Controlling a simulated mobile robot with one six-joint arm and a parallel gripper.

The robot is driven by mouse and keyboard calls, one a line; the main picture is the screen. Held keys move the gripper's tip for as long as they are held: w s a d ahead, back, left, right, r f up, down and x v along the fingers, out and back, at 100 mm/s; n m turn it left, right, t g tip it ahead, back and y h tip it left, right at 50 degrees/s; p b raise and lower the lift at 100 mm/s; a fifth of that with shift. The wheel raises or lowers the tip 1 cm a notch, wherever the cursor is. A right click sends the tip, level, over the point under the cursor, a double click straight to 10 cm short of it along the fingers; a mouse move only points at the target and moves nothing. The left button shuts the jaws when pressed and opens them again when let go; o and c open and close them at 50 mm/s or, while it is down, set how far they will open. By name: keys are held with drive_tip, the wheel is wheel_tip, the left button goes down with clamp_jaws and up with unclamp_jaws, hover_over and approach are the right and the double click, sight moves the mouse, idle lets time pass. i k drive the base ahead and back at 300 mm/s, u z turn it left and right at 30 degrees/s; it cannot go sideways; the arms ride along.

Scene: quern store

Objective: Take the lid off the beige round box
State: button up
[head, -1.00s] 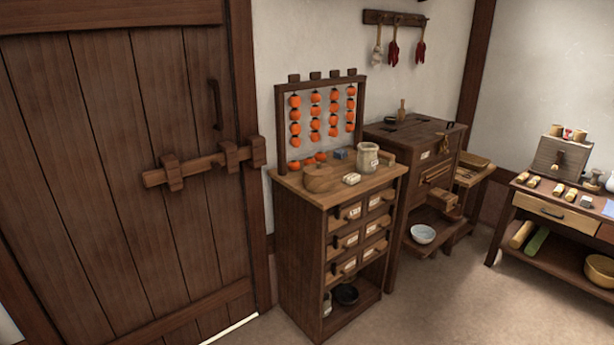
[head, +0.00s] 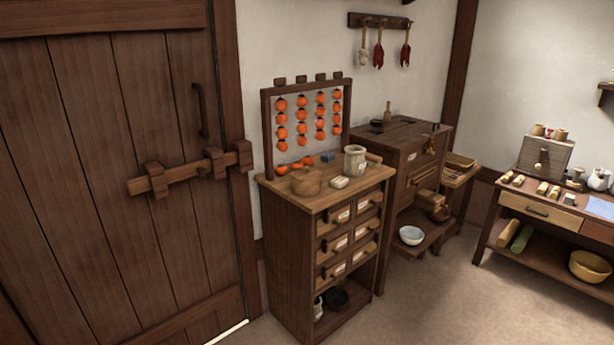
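I cannot make out for certain which thing is the beige round box. A low round tan-brown container (head: 306,183) stands on the top of the small drawer cabinet (head: 318,200); whether it has a separate lid is too small to tell. A beige round jar (head: 355,161) with a pale label stands on the same top, to its right and farther back, and its top looks open. My gripper is not in view.
A small pale block (head: 340,182) and orange fruits under a hanging rack (head: 266,130) share the cabinet top. A dark wooden chest (head: 405,130) stands behind right. A worktable (head: 545,214) is at right. A barred door (head: 110,180) fills the left. Floor between is clear.

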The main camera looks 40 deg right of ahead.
sight(304, 174)
drive_tip(key=i, duration=0.9)
drive_tip(key=u, duration=0.05)
